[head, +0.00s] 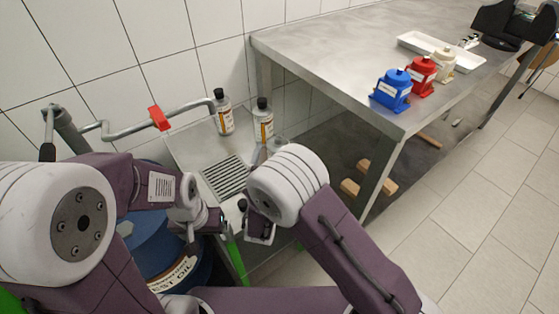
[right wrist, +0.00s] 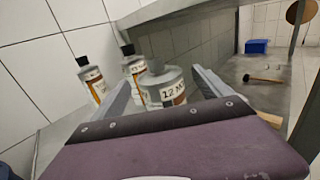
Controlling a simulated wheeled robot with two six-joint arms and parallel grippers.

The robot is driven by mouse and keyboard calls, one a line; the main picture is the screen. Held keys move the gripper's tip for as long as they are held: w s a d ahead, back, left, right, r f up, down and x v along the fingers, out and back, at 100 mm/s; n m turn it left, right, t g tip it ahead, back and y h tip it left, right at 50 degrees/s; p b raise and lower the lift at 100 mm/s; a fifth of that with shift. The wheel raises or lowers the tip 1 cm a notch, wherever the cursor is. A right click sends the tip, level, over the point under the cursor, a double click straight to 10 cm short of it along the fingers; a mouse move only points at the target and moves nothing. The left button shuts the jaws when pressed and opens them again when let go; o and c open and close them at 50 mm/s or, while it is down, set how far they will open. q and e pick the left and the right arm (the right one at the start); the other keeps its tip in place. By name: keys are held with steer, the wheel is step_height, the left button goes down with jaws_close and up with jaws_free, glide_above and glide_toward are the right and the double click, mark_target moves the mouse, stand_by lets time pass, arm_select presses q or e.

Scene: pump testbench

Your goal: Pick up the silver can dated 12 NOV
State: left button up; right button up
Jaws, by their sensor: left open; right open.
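Three silver cans with dated labels stand together on the metal drip tray by the wall. The nearest silver can (right wrist: 166,88) is between the fingers of my right gripper (right wrist: 160,82); its label reads "12 M" and the rest is hidden or unclear. My right gripper is open. Two other cans with black caps, one at left (right wrist: 93,79) and one in the middle (right wrist: 133,66), stand behind it, dates too small to read. In the head view the left can (head: 223,112) and middle can (head: 262,121) show. My left gripper (head: 208,220) is open and empty, left of my right arm.
A bent pipe with a red handle (head: 158,118) runs left of the cans. A blue oil drum (head: 165,258) is below my left arm. The steel bench (head: 340,50) at right carries blue, red and white pumps and a white tray (head: 466,58). Wooden blocks (head: 350,187) lie beneath it.

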steer(key=w, duration=0.3)
steer(key=w+d+b, duration=0.1)
steer(key=w, duration=0.1)
steer(key=shift+w+f, duration=0.1)
steer(key=shift+w, duration=0.2)
steer(key=shift+a, duration=0.1)
jaws_close()
